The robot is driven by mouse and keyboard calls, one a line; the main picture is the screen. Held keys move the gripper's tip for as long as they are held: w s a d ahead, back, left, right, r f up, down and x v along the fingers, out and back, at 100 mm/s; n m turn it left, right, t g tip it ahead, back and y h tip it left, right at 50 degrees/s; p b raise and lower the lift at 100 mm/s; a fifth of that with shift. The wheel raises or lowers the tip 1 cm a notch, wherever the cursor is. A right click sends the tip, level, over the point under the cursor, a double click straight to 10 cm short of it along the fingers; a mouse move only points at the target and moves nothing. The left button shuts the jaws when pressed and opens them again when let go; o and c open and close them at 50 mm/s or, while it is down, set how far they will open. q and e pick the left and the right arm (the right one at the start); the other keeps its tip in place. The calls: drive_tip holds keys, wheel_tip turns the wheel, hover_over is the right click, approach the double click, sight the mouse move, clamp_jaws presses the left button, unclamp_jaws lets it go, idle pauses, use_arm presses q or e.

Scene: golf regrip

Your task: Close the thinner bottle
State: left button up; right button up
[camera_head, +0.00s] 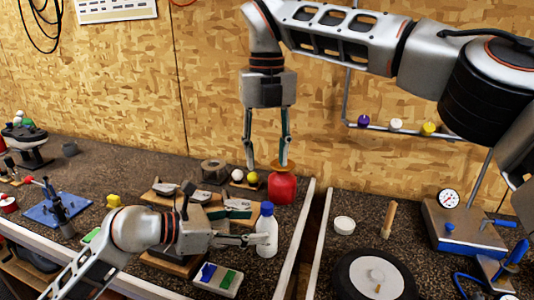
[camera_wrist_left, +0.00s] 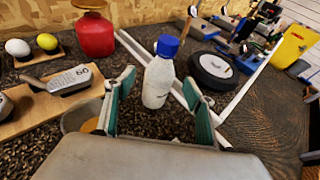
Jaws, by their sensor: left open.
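A white bottle (camera_head: 267,236) with a blue cap (camera_head: 267,208) stands upright on the bench. In the left wrist view the bottle (camera_wrist_left: 157,85) is between and just beyond the fingertips of my left gripper (camera_wrist_left: 160,78), which is open; its blue cap (camera_wrist_left: 167,46) looks seated on the neck. A red container (camera_head: 282,188) with a brown disc (camera_head: 283,165) on top stands behind it. My right gripper (camera_head: 267,165) hangs fingers down above and left of the red container, its fingers apart with nothing seen between them. I cannot tell whether a fingertip touches the disc.
A white and a yellow ball (camera_head: 252,178) sit in a holder left of the red container. A tray with blue and green items (camera_head: 218,280) lies in front. White rails (camera_head: 302,240) run right of the bottle. A round white lid (camera_head: 344,223) and a wheel (camera_head: 373,277) lie beyond them.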

use_arm(q)
drive_tip(key=v, duration=0.7)
drive_tip(key=shift+d, duration=0.1)
